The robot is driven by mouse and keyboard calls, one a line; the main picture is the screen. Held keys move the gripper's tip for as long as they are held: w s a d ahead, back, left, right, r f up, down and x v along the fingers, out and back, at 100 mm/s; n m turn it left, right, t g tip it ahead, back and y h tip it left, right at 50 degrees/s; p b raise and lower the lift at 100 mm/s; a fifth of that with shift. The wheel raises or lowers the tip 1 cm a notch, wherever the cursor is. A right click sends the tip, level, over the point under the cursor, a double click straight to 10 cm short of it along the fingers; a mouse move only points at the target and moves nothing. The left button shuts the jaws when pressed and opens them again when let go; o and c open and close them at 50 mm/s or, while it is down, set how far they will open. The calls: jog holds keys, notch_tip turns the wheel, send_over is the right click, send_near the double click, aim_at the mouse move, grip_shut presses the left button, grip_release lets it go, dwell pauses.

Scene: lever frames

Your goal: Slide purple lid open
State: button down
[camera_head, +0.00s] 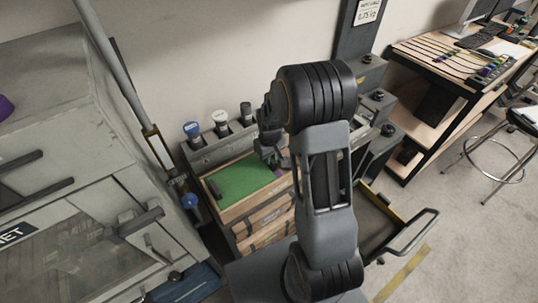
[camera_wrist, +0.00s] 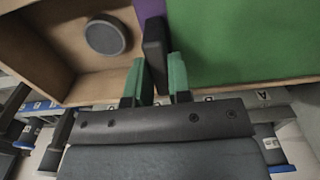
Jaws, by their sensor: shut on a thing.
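The purple lid (camera_wrist: 148,9) shows in the wrist view as a narrow strip, with a black bar handle (camera_wrist: 154,48) at its edge. A green lid (camera_wrist: 245,40) covers most of it. My gripper (camera_wrist: 156,77) has green fingertips, one on each side of the black handle, and is shut on it. In the head view my gripper (camera_head: 272,152) is at the right end of the green lid (camera_head: 243,180), with a sliver of purple (camera_head: 278,172) beside it. My arm hides part of the box there.
In the wrist view, a wooden compartment (camera_wrist: 66,74) left of the handle is open and holds a dark round disc (camera_wrist: 105,36). A grey rack with capped tubes (camera_head: 220,118) stands behind the box. A grey cabinet (camera_head: 70,150) stands at left, a desk (camera_head: 440,65) at right.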

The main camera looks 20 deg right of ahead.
jog(key=shift+a, duration=0.1)
jog(key=c, duration=1)
grip_release()
jog(key=shift+c, duration=0.2)
notch_tip(320, 180, up, 14)
jog(key=b, duration=0.1)
jog(key=shift+f, duration=0.1)
